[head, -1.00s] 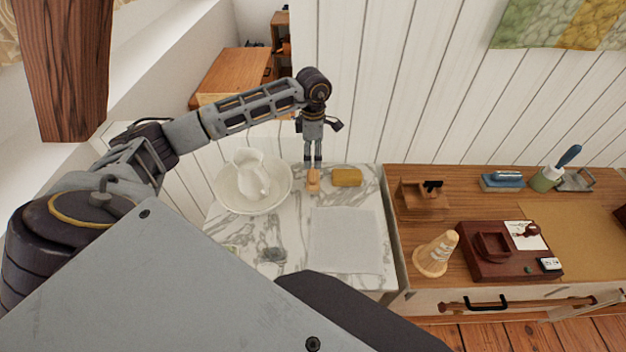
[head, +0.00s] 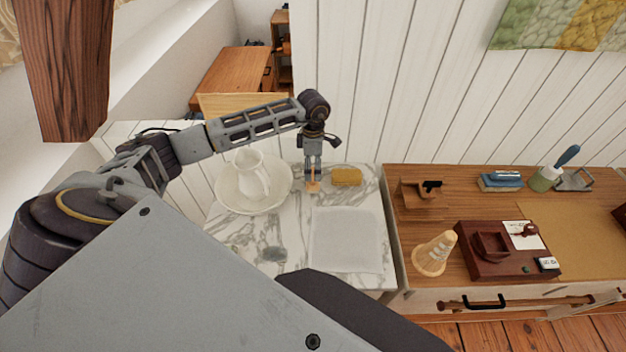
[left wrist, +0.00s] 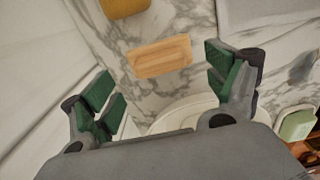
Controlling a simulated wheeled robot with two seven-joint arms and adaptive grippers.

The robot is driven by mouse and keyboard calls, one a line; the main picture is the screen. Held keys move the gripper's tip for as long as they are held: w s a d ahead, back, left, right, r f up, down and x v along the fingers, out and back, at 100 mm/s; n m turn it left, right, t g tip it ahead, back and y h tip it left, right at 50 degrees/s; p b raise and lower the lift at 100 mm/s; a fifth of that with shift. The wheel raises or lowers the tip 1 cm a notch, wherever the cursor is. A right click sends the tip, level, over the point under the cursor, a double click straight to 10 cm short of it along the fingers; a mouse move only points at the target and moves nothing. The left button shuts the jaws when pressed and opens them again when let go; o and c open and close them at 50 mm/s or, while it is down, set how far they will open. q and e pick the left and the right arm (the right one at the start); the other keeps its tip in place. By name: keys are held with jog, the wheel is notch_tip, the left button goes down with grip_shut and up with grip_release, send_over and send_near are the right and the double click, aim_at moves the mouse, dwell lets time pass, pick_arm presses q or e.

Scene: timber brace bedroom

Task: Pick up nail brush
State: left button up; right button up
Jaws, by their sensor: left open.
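The nail brush (head: 313,187), a small light-wood block, lies on the marble top near the wall, and shows whole in the left wrist view (left wrist: 161,57). My left gripper (head: 313,171) points down just above it and hides part of it in the head view. In the left wrist view the green-padded fingers (left wrist: 160,85) are spread wide with nothing between them touching; the brush lies beyond the fingertips, between their lines. My right gripper is not in view.
A yellow sponge (head: 346,176) lies right of the brush. A white basin (head: 230,204) with a pitcher (head: 251,174) stands close on the left. A folded grey cloth (head: 346,240) lies in front. A wooden dresser (head: 450,205) with several objects adjoins on the right.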

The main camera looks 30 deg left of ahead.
aim_at(313, 173)
pick_arm(q)
jog(key=shift+f+p, duration=0.45)
jog(key=shift+f, duration=1.75)
jog(key=c, duration=1.2)
